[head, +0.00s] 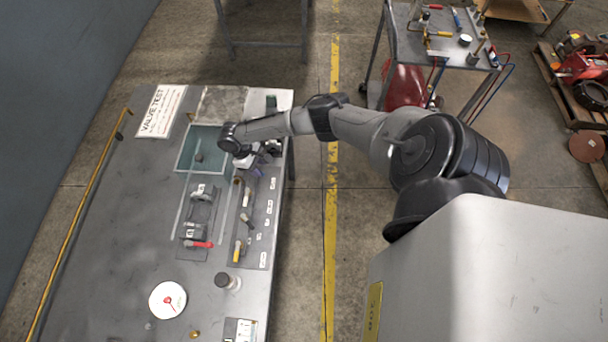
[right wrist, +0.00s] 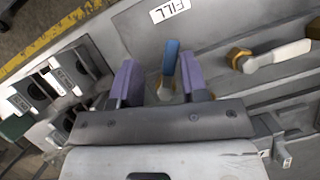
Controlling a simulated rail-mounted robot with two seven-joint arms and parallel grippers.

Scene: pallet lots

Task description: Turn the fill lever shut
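The fill lever (right wrist: 171,58) has a blue handle and stands beside a plate marked FILL (right wrist: 170,11) in the right wrist view. My right gripper (right wrist: 158,80) has purple fingers, one on each side of the blue handle, with gaps visible between handle and fingers. The gripper is open. In the head view my right gripper (head: 262,156) is at the far end of the valve panel (head: 262,225), and it and the wrist hide the fill lever. My left gripper is not in view.
A lever with a pale handle and brass hub (right wrist: 285,53) sits right of the fill lever in the wrist view. In the head view, a red-handled valve (head: 200,244), a water tank (head: 187,158), a round gauge (head: 167,300) and a VALVE TEST sheet (head: 162,110) are on the bench.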

